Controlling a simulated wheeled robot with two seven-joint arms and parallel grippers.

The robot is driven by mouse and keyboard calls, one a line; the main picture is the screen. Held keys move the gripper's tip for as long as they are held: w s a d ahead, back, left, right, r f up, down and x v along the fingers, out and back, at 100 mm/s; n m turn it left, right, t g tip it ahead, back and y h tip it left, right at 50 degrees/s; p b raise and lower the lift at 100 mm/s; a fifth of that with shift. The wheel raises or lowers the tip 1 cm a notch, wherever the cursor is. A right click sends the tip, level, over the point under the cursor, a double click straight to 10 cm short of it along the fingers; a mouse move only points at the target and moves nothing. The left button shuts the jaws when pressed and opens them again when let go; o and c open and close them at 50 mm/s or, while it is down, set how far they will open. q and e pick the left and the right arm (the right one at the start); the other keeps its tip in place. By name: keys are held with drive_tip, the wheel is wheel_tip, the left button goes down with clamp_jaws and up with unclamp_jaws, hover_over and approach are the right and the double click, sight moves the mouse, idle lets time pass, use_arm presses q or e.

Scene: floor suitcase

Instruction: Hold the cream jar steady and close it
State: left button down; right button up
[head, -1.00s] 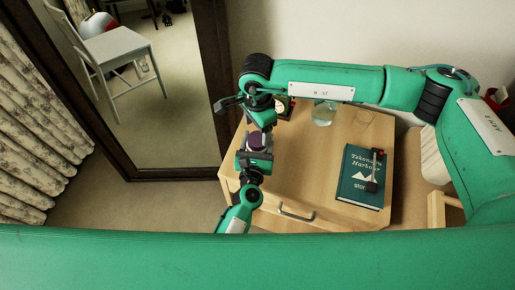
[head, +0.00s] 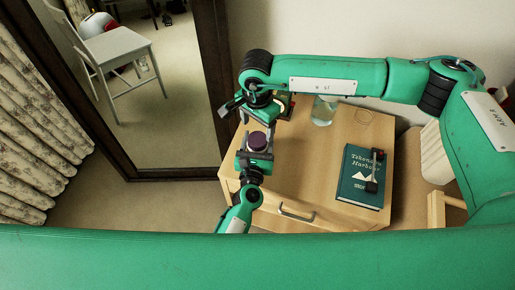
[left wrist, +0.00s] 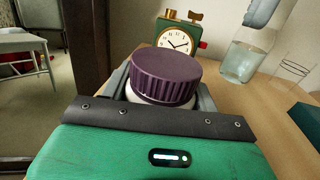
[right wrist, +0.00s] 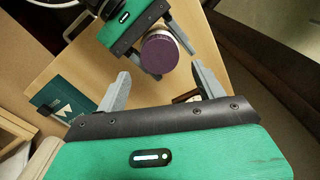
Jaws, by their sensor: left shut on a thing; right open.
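The cream jar has a white body (left wrist: 160,99) and a ribbed dark purple lid (left wrist: 166,76). The lid sits on top of the jar; I cannot tell how tight it is. My left gripper (right wrist: 152,42) is shut around the jar body, below the lid. The lid also shows in the head view (head: 258,141) and in the right wrist view (right wrist: 160,53). My right gripper (right wrist: 160,82) is open and empty, its fingers apart and close to the lid without visibly gripping it. The jar body is mostly hidden in the head view.
A dark-framed mirror (head: 165,90) stands left.

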sight(258, 139)
wheel_tip(258, 139, down, 6)
drive_tip(key=shift+r, duration=0.15)
idle(0.3)
drive_tip(key=c, duration=1)
drive_tip(key=shift+m, duration=1.7)
drive_tip(key=o, duration=1.1)
